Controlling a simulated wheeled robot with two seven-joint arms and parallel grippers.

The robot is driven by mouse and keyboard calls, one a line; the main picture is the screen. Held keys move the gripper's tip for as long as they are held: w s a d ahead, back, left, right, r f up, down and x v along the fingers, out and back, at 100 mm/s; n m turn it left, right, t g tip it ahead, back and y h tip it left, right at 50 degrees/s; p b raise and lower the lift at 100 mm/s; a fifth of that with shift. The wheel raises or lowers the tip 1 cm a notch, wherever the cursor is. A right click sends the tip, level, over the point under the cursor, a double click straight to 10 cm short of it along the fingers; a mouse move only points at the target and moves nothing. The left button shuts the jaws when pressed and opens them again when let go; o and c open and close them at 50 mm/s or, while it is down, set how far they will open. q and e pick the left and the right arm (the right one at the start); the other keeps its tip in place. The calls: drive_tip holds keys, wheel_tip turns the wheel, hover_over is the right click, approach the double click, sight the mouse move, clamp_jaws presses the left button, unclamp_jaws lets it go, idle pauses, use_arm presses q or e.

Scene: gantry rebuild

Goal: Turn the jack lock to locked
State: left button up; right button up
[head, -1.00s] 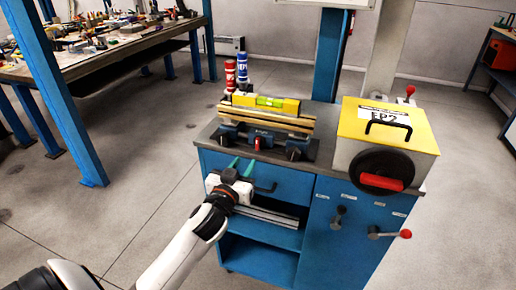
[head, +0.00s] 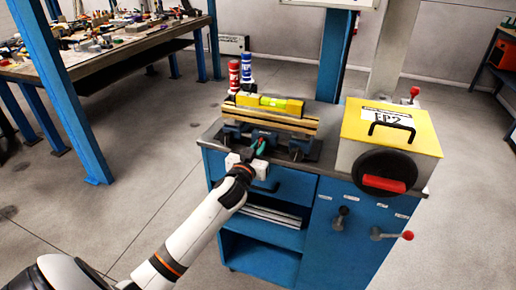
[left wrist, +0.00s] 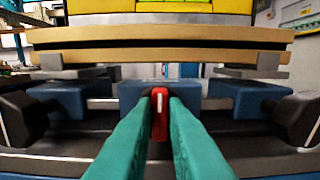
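The jack lock is a small red knob (left wrist: 159,115) with a white line, standing upright on the middle blue block of the jack fixture (left wrist: 132,96). My left gripper (left wrist: 159,108) has its two green fingers close together, one on each side of the knob. It looks shut on the knob, though the exact contact is hard to see. In the head view my left gripper (head: 258,149) reaches the front of the fixture on the blue cabinet, and the knob is mostly hidden there. My right gripper is not in view.
A yellow level (head: 270,103) lies on wooden strips (head: 272,119) above the fixture. Red and blue cans (head: 246,67) stand behind it. To the right is a yellow-topped box (head: 390,125) with a black wheel and red handle. Levers (head: 390,235) stick out of the cabinet front.

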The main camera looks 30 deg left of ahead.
use_arm(q)
clamp_jaws()
drive_tip(key=shift+d+f+m+p, duration=0.1)
drive_tip(key=shift+m+p, duration=1.2)
drive_tip(key=shift+m, duration=3.15)
drive_tip(key=shift+d+f+m+p, duration=0.1)
drive_tip(key=shift+m+p, duration=1.15)
drive_tip(key=shift+m, duration=3.2)
drive_tip(key=o, duration=0.5)
unclamp_jaws()
